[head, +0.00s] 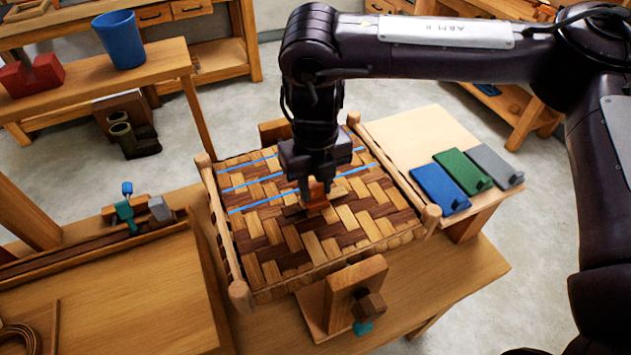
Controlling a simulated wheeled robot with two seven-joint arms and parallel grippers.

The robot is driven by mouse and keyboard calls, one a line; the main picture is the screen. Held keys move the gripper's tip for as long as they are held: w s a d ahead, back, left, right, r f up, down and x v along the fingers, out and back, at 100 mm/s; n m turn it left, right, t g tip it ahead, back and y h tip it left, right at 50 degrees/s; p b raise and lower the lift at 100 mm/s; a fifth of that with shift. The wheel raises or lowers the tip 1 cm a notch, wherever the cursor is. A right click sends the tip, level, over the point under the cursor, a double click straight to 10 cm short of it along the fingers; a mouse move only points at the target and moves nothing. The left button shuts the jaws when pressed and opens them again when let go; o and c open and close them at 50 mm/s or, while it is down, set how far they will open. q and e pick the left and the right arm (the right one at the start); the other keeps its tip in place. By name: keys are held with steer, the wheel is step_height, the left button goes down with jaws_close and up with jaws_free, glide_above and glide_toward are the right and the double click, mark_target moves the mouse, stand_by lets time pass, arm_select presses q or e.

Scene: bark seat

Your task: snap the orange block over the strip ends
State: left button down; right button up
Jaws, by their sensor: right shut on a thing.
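The woven bark seat (275,257) lies on the bench in the middle of the head view, in a wooden frame with round poles. Blue lines (253,183) run across its weave. My right gripper (316,185) points down over the seat, shut on the orange block (315,199). The block is at or just above the weave near the seat's middle; I cannot tell whether it touches. The gripper and arm hide part of the weave behind the block. Strip ends under the block cannot be made out. My left gripper is not in view.
A board at the right holds a blue block (440,188), a green block (463,170) and a grey block (494,166). A wooden clamp (352,290) stands at the seat's front edge. A blue cup (121,40) stands on the back-left shelf.

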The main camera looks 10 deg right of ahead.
mark_target(316, 184)
steer(key=o, duration=1.5)
steer(key=shift+r, duration=0.15)
steer(key=shift+r+p, duration=3.35)
steer(key=shift+p, duration=0.35)
